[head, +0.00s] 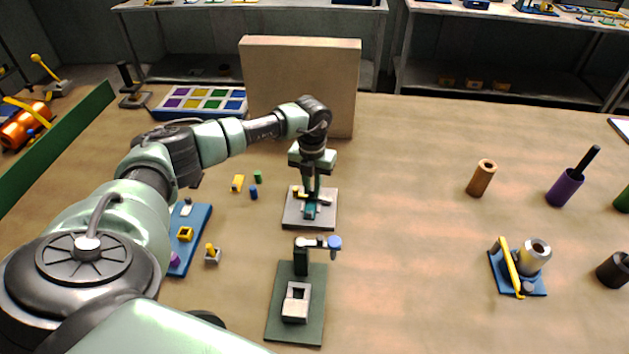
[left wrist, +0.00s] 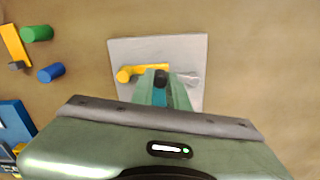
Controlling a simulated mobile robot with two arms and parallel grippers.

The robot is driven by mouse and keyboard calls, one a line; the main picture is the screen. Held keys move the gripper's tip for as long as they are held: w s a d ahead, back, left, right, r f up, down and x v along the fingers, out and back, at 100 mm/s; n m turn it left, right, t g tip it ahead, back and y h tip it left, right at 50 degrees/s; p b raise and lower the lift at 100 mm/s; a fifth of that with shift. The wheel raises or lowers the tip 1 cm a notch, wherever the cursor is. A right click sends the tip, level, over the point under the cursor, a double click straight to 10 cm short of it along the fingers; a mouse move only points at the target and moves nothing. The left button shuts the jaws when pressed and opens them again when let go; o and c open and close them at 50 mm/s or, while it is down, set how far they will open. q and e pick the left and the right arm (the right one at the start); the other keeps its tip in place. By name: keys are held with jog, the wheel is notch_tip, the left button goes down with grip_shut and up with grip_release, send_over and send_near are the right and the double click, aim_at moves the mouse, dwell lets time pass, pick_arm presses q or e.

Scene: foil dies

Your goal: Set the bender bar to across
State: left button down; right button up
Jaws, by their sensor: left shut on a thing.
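The bender is a light grey square plate (head: 291,219) at the middle of the table in the head view, and the plate also shows in the left wrist view (left wrist: 125,52). A yellow arm (left wrist: 127,73) lies on it toward the left, and a silver piece (left wrist: 190,78) shows at the right. A teal bar (left wrist: 159,97), which I take as the bender bar, runs from a black knob (left wrist: 161,77) toward the bottom of the wrist view. My left gripper (head: 310,192) points down over the plate, its fingers shut on the teal bar. The bar's lower end is hidden. My right gripper is not in view.
A green base with a post and blue knob (head: 334,242) stands just in front. A beige block (head: 300,80) stands behind. A small green cylinder (head: 258,176), a blue cylinder (head: 253,192) and a yellow piece (head: 237,183) lie left. The table right of the plate is clear.

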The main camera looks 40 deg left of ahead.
pick_arm(q)
jog(key=shift+s+d+r+n+p, duration=0.15)
jog(key=shift+s+n+p, duration=0.1)
jog(key=shift+n, duration=0.45)
jog(key=shift+s+d+f+n+p, duration=0.1)
jog(key=shift+s+n, duration=0.15)
jog(key=shift+n, duration=0.45)
jog(key=c, duration=1.4)
grip_release()
jog(key=shift+s, duration=0.1)
notch_tip(320, 180, up, 8)
jog(key=shift+f+b, duration=0.1)
jog(key=shift+b, duration=1)
